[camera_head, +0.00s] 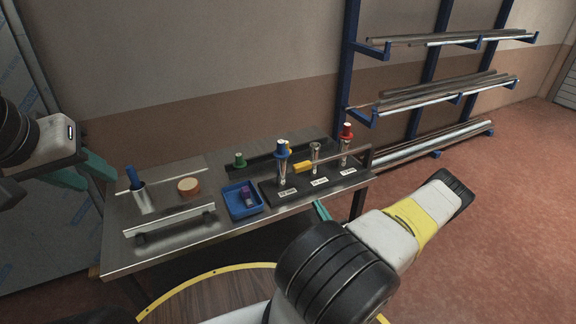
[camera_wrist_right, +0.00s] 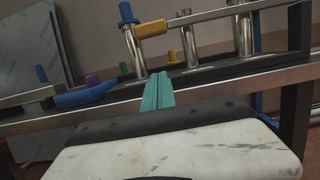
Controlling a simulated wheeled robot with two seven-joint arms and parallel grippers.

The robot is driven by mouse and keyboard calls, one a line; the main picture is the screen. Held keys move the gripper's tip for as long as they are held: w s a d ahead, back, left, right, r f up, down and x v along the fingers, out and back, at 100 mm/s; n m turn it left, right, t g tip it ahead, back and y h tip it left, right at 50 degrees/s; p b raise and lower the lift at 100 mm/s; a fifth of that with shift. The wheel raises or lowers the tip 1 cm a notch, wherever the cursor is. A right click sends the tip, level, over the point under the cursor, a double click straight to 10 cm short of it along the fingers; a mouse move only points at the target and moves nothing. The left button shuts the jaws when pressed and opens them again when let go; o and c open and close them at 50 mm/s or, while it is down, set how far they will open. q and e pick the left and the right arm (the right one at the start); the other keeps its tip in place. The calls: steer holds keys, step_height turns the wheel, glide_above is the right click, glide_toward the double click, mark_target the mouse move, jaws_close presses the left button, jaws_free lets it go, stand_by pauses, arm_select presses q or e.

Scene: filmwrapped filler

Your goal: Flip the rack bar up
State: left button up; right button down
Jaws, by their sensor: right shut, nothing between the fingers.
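The rack (camera_head: 315,188) is a dark base with several labels and metal cylinders standing in it, one blue-capped and one red-capped. The rack bar (camera_head: 335,159) lies level across the front of the cylinders, from a post at the rack's right end to a yellow grip (camera_head: 302,168) at its left. In the right wrist view the yellow grip (camera_wrist_right: 150,29) and bar (camera_wrist_right: 210,15) are above my fingers. My right gripper (camera_head: 322,210) is shut and empty, in front of the table edge, below and apart from the bar; its fingers (camera_wrist_right: 157,92) point at the rack. My left gripper (camera_head: 100,170) is at the table's left; its jaw opening is unclear.
The metal table (camera_head: 180,250) also holds a blue tray (camera_head: 232,211) with a purple item, a blue-topped cylinder (camera_head: 142,198), an orange-brown disc (camera_head: 188,187), a long pale bar (camera_head: 170,220) and a green-topped piece (camera_head: 239,160). A blue shelf rack (camera_head: 430,75) stands behind right.

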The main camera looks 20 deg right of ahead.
steer(key=x, duration=0.9)
steer(key=shift+w+a+r, duration=0.1)
steer(key=shift+w, duration=0.15)
steer(key=r, duration=0.3)
steer(key=shift+w+r, duration=0.1)
steer(key=shift+w, duration=0.15)
steer(key=shift+r, duration=0.45)
